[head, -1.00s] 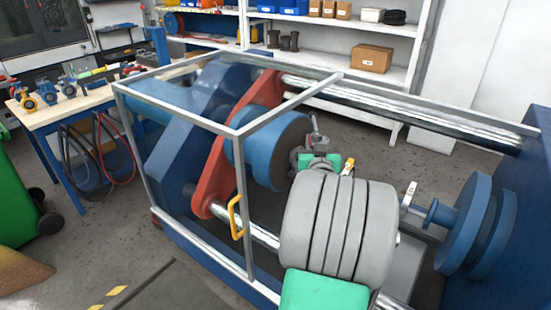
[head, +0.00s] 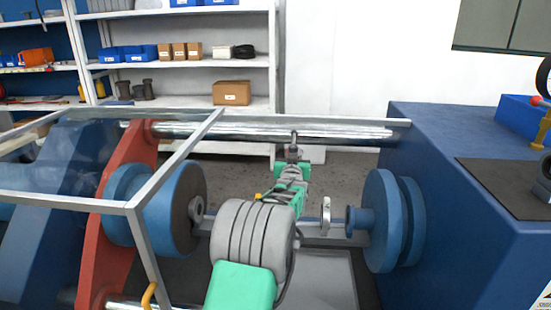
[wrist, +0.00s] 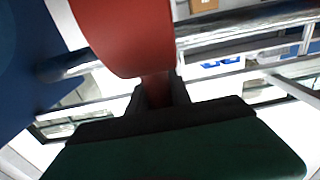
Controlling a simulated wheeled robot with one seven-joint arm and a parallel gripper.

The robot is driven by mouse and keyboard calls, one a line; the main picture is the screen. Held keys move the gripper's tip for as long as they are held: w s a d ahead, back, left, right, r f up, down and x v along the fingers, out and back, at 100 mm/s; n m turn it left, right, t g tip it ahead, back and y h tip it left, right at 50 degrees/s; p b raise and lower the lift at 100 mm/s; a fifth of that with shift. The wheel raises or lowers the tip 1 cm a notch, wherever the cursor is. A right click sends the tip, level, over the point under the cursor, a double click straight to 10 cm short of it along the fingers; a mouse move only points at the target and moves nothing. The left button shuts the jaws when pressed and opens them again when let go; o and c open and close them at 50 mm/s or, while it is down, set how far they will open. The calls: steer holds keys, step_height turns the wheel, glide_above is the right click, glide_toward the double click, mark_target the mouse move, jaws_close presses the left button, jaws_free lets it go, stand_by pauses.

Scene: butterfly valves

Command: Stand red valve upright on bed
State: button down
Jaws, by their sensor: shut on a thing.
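In the wrist view my gripper (wrist: 157,95) is shut on a narrow part of a red thing, which I take to be the red valve (wrist: 125,38). Its wide rounded red body fills the top middle; the rest is cut off. In the head view my gripper (head: 293,152) is small and far off, beyond my own arm, in front of a steel bar. The valve is too small to make out there. A grey flat surface (head: 325,285) lies low in the machine, partly hidden by my arm; I cannot tell whether it is the bed.
Blue discs (head: 383,220) stand right of my arm, and a blue drum (head: 170,215) and a red plate (head: 115,215) stand left. A metal frame (head: 175,160) and a steel bar (head: 345,132) cross the machine. A blue housing (head: 450,140) bounds the right.

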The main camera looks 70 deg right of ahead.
step_height(320, 180, down, 9)
steer(key=b, duration=0.3)
steer(key=shift+s+r+b, duration=0.1)
steer(key=shift+s+b, duration=0.05)
steer(key=shift+b, duration=0.25)
steer(key=shift+f+b, duration=1.05)
steer(key=shift+b, duration=0.15)
steer(key=shift+f, duration=0.15)
steer(key=shift+f+b, duration=0.6)
steer(key=shift+b, duration=0.3)
steer(key=shift+a+f+b, duration=0.1)
steer(key=shift+f+b, duration=1.1)
steer(key=shift+b, duration=0.5)
stand_by(2.9)
